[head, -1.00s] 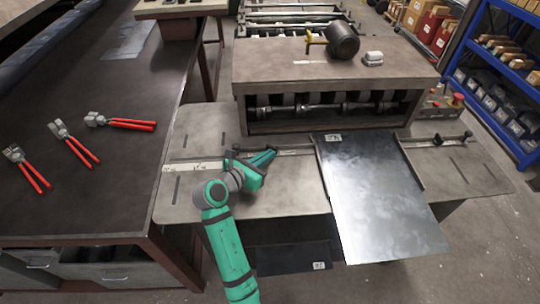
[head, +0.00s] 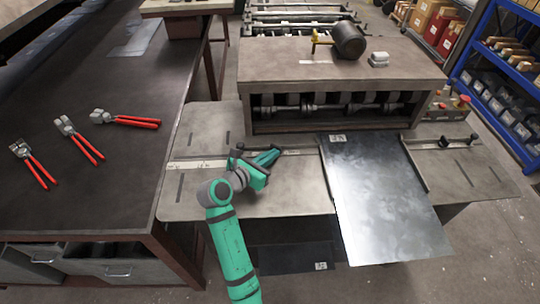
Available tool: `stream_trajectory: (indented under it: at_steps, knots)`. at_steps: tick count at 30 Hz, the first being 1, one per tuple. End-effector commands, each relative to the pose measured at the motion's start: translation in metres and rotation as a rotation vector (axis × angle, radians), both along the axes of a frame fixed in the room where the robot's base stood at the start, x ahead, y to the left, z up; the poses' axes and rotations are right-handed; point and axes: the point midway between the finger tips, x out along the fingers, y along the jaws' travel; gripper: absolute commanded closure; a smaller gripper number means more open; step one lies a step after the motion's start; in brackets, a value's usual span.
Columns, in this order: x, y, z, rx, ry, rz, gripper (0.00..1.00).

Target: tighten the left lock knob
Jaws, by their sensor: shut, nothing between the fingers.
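My gripper (head: 268,159) is teal and dark, and is shut and empty over the left side of the machine's front table (head: 290,200). A small dark knob (head: 239,149), which looks like the left lock knob, stands at the left end of a thin rail, right beside my gripper. My gripper partly covers the area around it, and I cannot tell whether they touch. A grey metal sheet (head: 385,205) lies on the table to the right of my gripper. A matching dark knob (head: 473,139) is at the right side.
The forming machine (head: 335,72) stands behind, with a dark mallet (head: 348,41) on top. A dark workbench (head: 90,190) at left holds several red-handled pliers (head: 78,138). Blue shelving (head: 500,75) stands at right. The table left of my gripper is clear.

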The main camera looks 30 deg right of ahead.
Motion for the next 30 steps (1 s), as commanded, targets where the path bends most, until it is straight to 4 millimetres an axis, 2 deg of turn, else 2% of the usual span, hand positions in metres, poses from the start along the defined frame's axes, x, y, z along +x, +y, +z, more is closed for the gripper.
stream_trajectory:
  at_steps: [1, 5, 11, 19, 24, 30]
  knots:
    - [-0.007, -0.017, 0.005, -0.008, -0.009, -0.032, 1.0]
    - [-0.013, -0.01, 0.006, -0.008, -0.009, -0.034, 1.0]
    - [-0.021, 0.033, 0.003, -0.004, -0.005, -0.005, 1.0]
    - [-0.051, 0.08, 0.02, -0.003, -0.003, 0.001, 1.0]
    - [-0.065, 0.101, 0.027, -0.002, -0.003, 0.003, 1.0]
    - [-0.072, 0.111, 0.031, -0.001, -0.002, 0.001, 1.0]
